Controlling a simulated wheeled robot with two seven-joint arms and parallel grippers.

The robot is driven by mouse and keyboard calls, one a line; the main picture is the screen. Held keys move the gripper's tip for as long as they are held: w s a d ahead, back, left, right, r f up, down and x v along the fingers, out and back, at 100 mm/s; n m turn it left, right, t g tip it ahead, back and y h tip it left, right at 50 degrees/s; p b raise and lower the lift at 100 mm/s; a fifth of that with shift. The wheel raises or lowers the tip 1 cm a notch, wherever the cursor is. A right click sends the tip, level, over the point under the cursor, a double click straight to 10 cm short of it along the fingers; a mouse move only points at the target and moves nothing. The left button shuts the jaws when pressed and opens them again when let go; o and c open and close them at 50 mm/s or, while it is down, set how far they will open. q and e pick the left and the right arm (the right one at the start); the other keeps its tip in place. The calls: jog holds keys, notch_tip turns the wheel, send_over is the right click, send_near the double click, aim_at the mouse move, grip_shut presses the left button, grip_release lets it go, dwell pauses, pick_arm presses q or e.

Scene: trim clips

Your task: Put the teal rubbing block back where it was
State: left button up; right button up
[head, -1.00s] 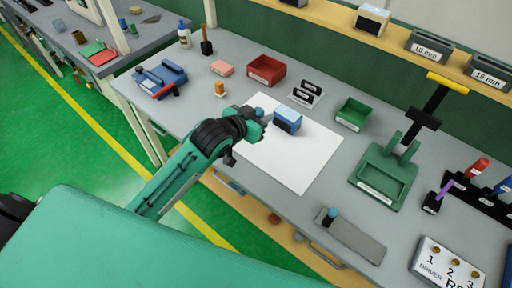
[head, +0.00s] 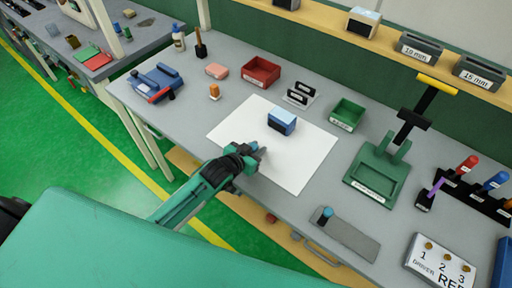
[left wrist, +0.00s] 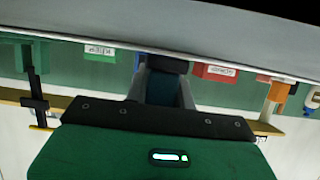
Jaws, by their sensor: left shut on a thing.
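My left gripper (head: 257,151) is over the near left part of the white sheet (head: 300,165). In the left wrist view it is shut on a dark teal block (left wrist: 162,88), which I take for the teal rubbing block. The fingers hide most of it in the head view. A blue block (head: 282,121) with a light top stands on the sheet, beyond the gripper and apart from it. My right gripper is not in view.
A grey plate with a blue knob (head: 352,236) lies at the front edge. A red bin (head: 261,73), a green bin (head: 347,114), a black labelled holder (head: 300,95) and a green press (head: 378,175) stand around the sheet. The bench between sheet and plate is clear.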

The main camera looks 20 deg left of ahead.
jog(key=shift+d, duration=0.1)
pick_arm(q)
jog(key=o, duration=0.9)
jog(key=shift+f, duration=0.15)
jog(key=shift+o, duration=0.5)
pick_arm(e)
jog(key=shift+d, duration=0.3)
pick_arm(q)
jog(key=b+v, duration=0.2)
jog(key=v, duration=0.8)
jog(key=shift+s+a, duration=0.1)
jog(key=shift+s, duration=0.05)
jog(key=shift+s+a+r, duration=0.25)
jog(key=shift+s+r, duration=0.4)
jog(key=shift+s, duration=0.05)
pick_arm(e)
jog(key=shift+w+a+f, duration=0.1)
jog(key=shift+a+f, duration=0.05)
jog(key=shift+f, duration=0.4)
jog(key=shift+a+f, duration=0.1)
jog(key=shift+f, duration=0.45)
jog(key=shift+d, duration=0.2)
